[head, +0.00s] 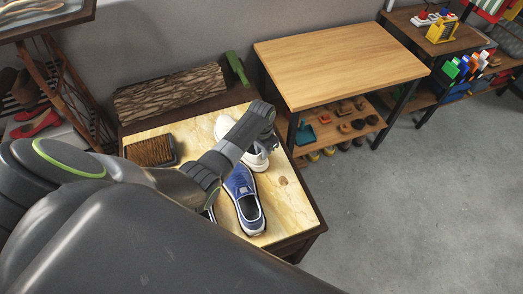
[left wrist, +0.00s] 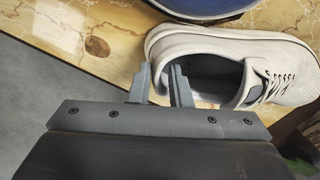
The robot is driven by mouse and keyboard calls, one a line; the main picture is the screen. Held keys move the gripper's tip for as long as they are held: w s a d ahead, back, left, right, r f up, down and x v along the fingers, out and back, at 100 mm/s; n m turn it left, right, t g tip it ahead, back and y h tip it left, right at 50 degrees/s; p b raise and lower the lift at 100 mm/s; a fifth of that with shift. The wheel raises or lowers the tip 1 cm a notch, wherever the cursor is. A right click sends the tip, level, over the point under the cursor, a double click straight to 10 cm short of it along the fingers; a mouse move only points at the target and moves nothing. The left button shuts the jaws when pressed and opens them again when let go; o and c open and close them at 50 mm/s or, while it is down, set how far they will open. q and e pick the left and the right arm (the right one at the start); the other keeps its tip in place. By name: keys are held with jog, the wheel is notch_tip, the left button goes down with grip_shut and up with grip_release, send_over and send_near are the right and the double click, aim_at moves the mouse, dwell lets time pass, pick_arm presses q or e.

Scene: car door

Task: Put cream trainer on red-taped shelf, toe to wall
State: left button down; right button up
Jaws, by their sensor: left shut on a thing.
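The cream trainer (head: 257,161) is on the light wooden table top, partly hidden behind my left arm in the head view. In the left wrist view the cream trainer (left wrist: 288,62) has its laced toe end to the right and its open collar to the left. My left gripper (left wrist: 160,72) is shut on the trainer's collar edge, with its fingers close to the opening. In the head view my left gripper (head: 266,137) is at the trainer, its fingertips mostly hidden. My right gripper is not in view. I cannot make out red tape on any shelf.
A blue trainer (head: 243,197) lies close beside the cream one. A brush (head: 152,151) lies to the left. A rack with red shoes (head: 36,123) stands at far left. A wooden bench (head: 340,62) with a lower shelf (head: 325,128) stands behind; open floor lies right.

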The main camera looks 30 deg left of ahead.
pick_arm(q)
jog(key=shift+f, duration=0.1)
jog(key=c, duration=1.3)
grip_release()
jog(key=shift+c, duration=0.2)
